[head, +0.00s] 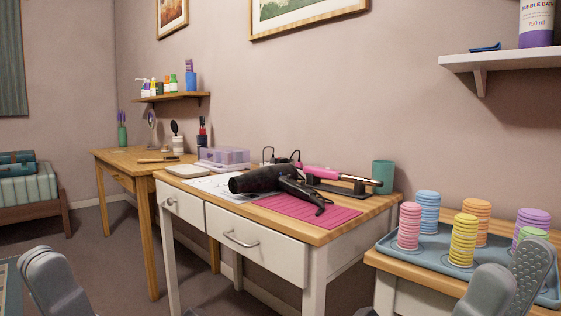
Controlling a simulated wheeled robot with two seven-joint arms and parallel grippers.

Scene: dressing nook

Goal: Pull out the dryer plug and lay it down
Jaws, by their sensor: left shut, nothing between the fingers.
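A black hair dryer (264,180) lies on a pink mat (318,211) on the white desk with a wooden top (325,236). My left gripper (48,262) is at the lower left, shut and empty, well away from the desk. My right gripper (515,262) is at the lower right, open with fingers apart, in front of the blue tray.
A pink curling iron (325,173) rests on a dark stand beside the dryer, near a green cup (383,176). A lilac box (223,158) stands left. A blue tray (399,243) of several coloured stacks is at right. A shelf (495,60) juts out above.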

